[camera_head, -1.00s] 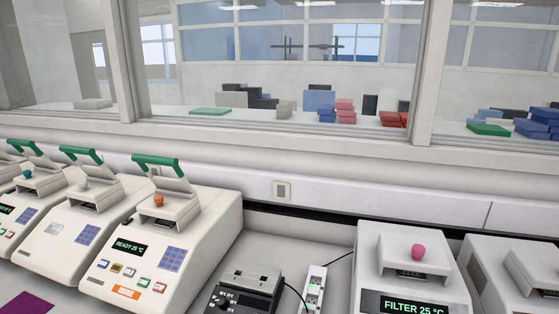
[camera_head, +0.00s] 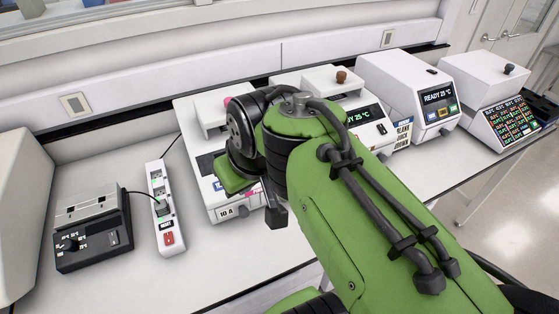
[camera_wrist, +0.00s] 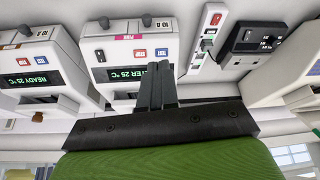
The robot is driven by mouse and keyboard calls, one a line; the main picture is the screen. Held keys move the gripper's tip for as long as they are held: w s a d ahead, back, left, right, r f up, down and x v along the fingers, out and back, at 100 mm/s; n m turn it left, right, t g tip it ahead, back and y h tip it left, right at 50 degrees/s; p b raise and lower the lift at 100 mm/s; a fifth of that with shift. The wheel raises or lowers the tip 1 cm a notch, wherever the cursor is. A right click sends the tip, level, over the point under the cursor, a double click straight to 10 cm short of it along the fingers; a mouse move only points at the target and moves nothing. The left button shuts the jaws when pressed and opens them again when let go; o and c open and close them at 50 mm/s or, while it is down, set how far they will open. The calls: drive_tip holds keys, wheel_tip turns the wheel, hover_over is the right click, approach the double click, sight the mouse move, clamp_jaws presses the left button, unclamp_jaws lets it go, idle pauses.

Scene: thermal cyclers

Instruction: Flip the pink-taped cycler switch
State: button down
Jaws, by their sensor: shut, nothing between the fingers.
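The pink-taped cycler (camera_head: 188,121) is a white box with a pink knob on top, partly hidden behind my arm in the head view. Its front shows a pink strip (camera_head: 253,193) and a "10 A" label. In the wrist view the cycler (camera_wrist: 112,55) appears with its pink tape (camera_wrist: 124,37), a lit display, red and blue buttons, and a dark rounded knob (camera_wrist: 147,20), possibly the switch, beside the "10 A" label. My gripper (camera_wrist: 157,68) is shut and empty, its fingers overlapping the display in that view. In the head view my gripper (camera_head: 276,216) is at the cycler's front.
A power strip (camera_head: 166,215) and a black block heater (camera_head: 93,237) stand left of the cycler. More white cyclers (camera_head: 405,85) stand close by on the right. The bench front edge lies below; open floor is at right.

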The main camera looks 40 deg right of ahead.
drive_tip(key=w+d+f+m+b, duration=0.1)
drive_tip(key=w+d+f, duration=0.1)
drive_tip(key=d, duration=0.7)
drive_tip(key=w+d+f+m+g+b, duration=0.1)
drive_tip(key=w+d, duration=0.3)
drive_tip(key=d, duration=0.6)
drive_tip(key=shift+w+d+f, duration=0.2)
drive_tip(key=shift+f, duration=0.5)
drive_tip(key=b+x, duration=0.1)
drive_tip(key=x, duration=0.6)
drive_tip(key=b+x, duration=0.1)
drive_tip(key=x, duration=0.6)
drive_tip(key=shift+w+d+b, duration=0.1)
drive_tip(key=shift+d+b, duration=0.1)
drive_tip(key=shift+b, duration=0.15)
drive_tip(key=shift+f, duration=0.1)
